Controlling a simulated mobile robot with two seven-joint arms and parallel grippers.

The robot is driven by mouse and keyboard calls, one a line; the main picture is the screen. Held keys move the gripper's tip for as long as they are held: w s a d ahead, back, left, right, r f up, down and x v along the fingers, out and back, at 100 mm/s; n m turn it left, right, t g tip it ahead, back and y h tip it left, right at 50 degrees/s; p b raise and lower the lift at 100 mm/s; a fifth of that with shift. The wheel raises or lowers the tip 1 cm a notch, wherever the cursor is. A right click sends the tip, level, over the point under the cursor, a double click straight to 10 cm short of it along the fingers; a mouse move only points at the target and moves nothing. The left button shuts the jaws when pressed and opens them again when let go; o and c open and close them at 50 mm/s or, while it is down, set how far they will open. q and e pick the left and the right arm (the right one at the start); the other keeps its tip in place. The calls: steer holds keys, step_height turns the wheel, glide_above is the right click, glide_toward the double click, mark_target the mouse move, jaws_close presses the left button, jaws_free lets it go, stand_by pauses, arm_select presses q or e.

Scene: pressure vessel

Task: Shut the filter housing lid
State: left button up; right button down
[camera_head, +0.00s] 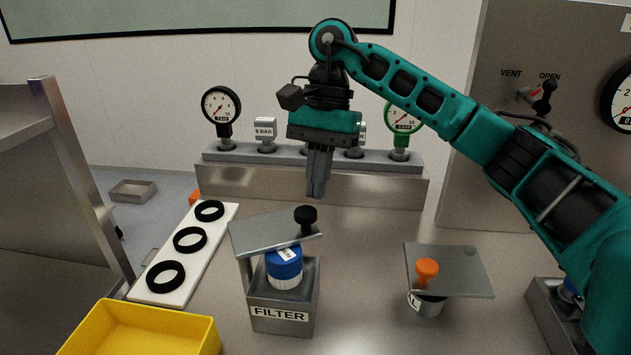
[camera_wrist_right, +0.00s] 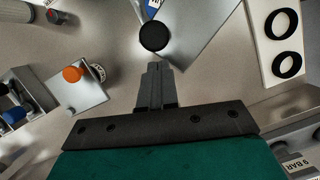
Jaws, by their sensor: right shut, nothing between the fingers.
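The filter housing (camera_head: 282,312) is a grey metal box with a FILTER label, standing on the bench. Its lid (camera_head: 262,232) is a flat grey plate with a black knob (camera_head: 306,216), raised above the box and slightly tilted. A blue and white cartridge (camera_head: 285,268) shows under the lid, in the box. My right gripper (camera_head: 316,194) is shut and empty, pointing down above and behind the knob, apart from it in the head view. In the right wrist view the fingertips (camera_wrist_right: 154,66) are just below the knob (camera_wrist_right: 153,36), beside the lid (camera_wrist_right: 196,28). My left gripper is not in view.
A second lid with an orange knob (camera_head: 427,268) stands to the right. A white board with black rings (camera_head: 190,240) and a yellow bin (camera_head: 140,330) are at the left. A gauge rack (camera_head: 312,184) stands behind. A metal panel (camera_head: 500,150) rises at the right.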

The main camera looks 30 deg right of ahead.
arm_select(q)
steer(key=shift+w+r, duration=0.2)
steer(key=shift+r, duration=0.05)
arm_select(e)
steer(key=shift+s+a+f, duration=0.1)
steer(key=shift+s+a, duration=0.1)
steer(key=shift+a, duration=0.1)
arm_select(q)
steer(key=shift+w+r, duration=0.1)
arm_select(e)
steer(key=shift+s, duration=0.1)
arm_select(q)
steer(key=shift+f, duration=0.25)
arm_select(e)
steer(key=shift+s+a+m, duration=0.15)
steer(key=shift+s+m, duration=0.1)
steer(key=shift+m, duration=0.35)
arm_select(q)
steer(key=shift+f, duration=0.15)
arm_select(e)
steer(key=shift+s+m+t, duration=0.1)
steer(key=shift+m+t, duration=0.2)
arm_select(q)
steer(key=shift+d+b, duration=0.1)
steer(key=shift+b, duration=0.2)
arm_select(e)
steer(key=shift+s, duration=0.1)
